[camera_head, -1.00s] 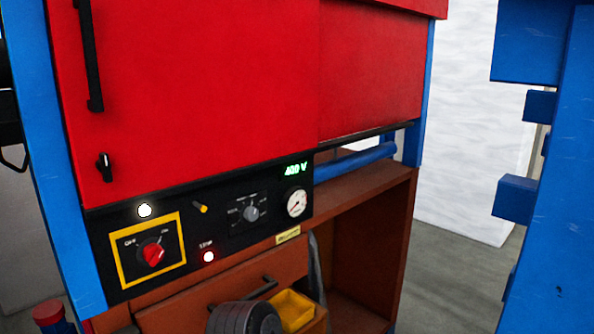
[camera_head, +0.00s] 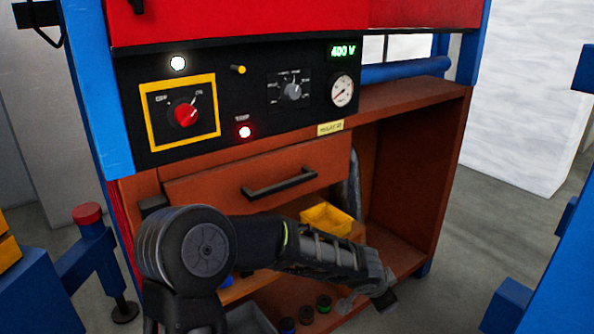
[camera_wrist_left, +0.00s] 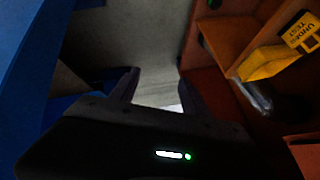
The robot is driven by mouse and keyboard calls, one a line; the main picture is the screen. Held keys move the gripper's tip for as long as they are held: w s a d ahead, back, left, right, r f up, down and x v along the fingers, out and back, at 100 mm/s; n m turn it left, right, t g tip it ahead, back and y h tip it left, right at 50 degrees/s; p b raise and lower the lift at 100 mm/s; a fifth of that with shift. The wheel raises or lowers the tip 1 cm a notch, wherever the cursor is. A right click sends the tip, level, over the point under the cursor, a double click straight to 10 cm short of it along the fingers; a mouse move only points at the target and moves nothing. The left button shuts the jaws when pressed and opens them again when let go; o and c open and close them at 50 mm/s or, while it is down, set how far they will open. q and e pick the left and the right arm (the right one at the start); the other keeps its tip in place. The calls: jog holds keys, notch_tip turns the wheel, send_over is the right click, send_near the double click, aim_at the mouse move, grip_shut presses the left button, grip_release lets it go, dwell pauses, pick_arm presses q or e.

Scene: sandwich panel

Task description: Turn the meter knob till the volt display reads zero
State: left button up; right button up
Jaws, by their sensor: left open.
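The meter knob (camera_head: 293,91) is a small grey dial with white markings around it, on the black control panel (camera_head: 262,127) in the head view. The green volt display (camera_head: 343,51) above and right of it reads 400 V. My left gripper (camera_head: 383,297) is well below and right of the knob, in front of the low open shelf, touching nothing that I can see. In the left wrist view its two dark fingers (camera_wrist_left: 158,92) are apart, with nothing between them. The knob is not in the wrist view. My right gripper is not in view.
A drawer handle (camera_head: 279,184) sticks out below. Blue posts flank the scene.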

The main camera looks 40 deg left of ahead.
pick_arm(q)
jog(key=w+a+r+t+y+b, duration=0.1)
jog(key=w+a+r+t+y, duration=0.2)
jog(key=a+r, duration=0.5)
jog(key=n+t+y, duration=0.1)
jog(key=n+y, duration=0.8)
jog(key=y, duration=0.6)
send_near(294, 94)
jog(key=shift+w+a+r, duration=0.15)
jog(key=shift+a, duration=0.2)
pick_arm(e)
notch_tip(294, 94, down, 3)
pick_arm(q)
jog(key=shift+p+x, duration=0.8)
jog(key=shift+x, duration=3.1)
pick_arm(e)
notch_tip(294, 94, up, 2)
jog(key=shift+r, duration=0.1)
